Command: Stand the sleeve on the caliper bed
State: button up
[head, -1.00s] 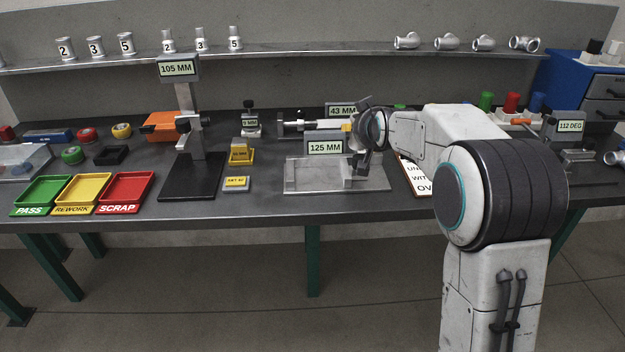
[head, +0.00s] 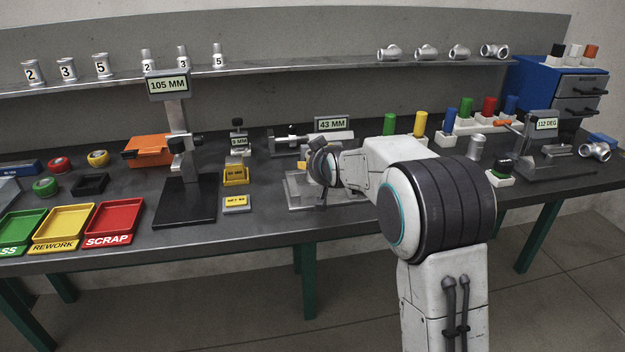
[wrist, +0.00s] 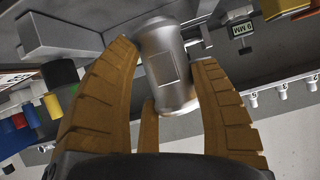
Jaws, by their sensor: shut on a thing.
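My gripper (wrist: 175,110) is shut on a silver sleeve (wrist: 168,65), with its brown fingers on either side of it in the wrist view. The sleeve has a pale square patch on its side. In the head view my gripper (head: 322,170) hangs over a low grey flat fixture (head: 300,192), which looks like the caliper bed. The sleeve cannot be made out there. The wrist view shows grey metal blocks (wrist: 60,30) close beside the sleeve. Whether the sleeve touches the bed I cannot tell.
A tall gauge (head: 183,200) reading 105 MM stands left of the fixture. A horizontal gauge reading 43 MM (head: 332,124) is behind. Green, yellow and red trays (head: 112,220) are at the left front. A silver cylinder (head: 476,147) stands right of my arm.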

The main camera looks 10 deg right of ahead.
jog(key=shift+a+f+b, duration=0.1)
jog(key=shift+f+b, duration=0.7)
jog(key=shift+f, duration=0.75)
jog(key=shift+f, duration=0.1)
jog(key=o, duration=0.9)
jog(key=shift+f, duration=0.1)
jog(key=shift+o, duration=0.2)
jog(key=shift+r, duration=0.2)
jog(key=shift+s, duration=0.15)
